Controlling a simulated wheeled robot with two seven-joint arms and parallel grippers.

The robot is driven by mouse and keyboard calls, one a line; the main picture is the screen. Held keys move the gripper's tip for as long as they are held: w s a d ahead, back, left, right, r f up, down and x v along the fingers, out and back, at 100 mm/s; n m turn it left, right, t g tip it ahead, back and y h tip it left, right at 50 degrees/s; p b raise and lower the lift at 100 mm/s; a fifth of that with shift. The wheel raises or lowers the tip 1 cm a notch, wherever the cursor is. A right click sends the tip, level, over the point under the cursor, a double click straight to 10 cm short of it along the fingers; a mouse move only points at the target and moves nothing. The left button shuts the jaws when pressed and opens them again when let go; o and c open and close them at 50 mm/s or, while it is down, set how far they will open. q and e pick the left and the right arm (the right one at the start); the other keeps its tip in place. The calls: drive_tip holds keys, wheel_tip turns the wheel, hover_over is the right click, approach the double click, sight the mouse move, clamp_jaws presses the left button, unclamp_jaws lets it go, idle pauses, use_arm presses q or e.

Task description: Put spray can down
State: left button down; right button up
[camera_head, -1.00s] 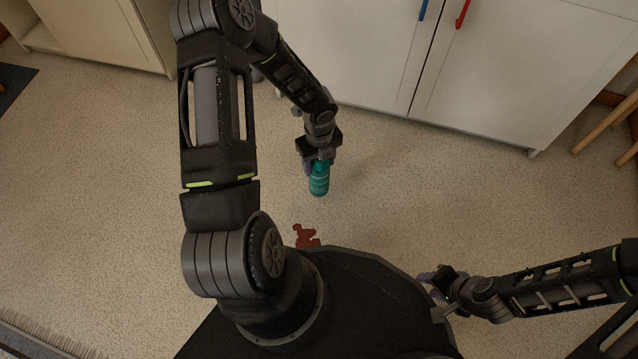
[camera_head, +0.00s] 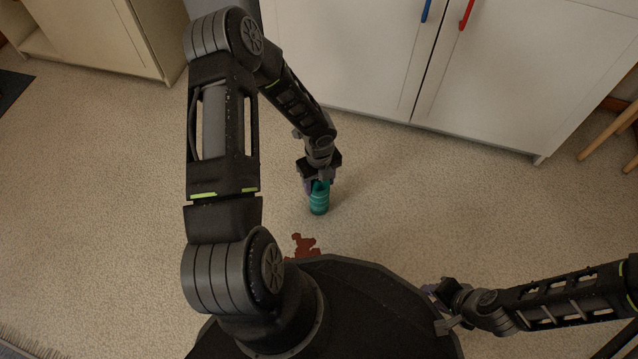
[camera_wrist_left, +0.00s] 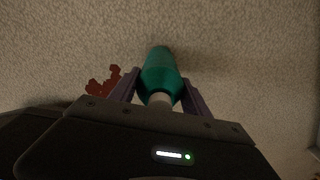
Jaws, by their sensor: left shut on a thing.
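The spray can (camera_head: 319,203) is teal green and hangs below my left gripper (camera_head: 319,184) in the head view, near the middle of the floor. The left gripper is shut on the can's upper part. In the left wrist view the can (camera_wrist_left: 160,72) sits between the two purple-grey fingers, its pale neck towards the gripper. I cannot tell for certain whether the can's base touches the floor. My right gripper (camera_head: 436,308) is at the lower right beside my base; its fingers are too small and dark to judge.
White cabinets (camera_head: 510,70) with a blue and a red handle stand behind. Wooden legs (camera_head: 610,130) show at right.

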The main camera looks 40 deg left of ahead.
use_arm(q)
drive_tip(key=shift+r, duration=0.1)
drive_tip(key=c, duration=0.5)
unclamp_jaws()
wheel_tip(320, 180, up, 12)
drive_tip(key=p, duration=0.6)
idle(0.4)
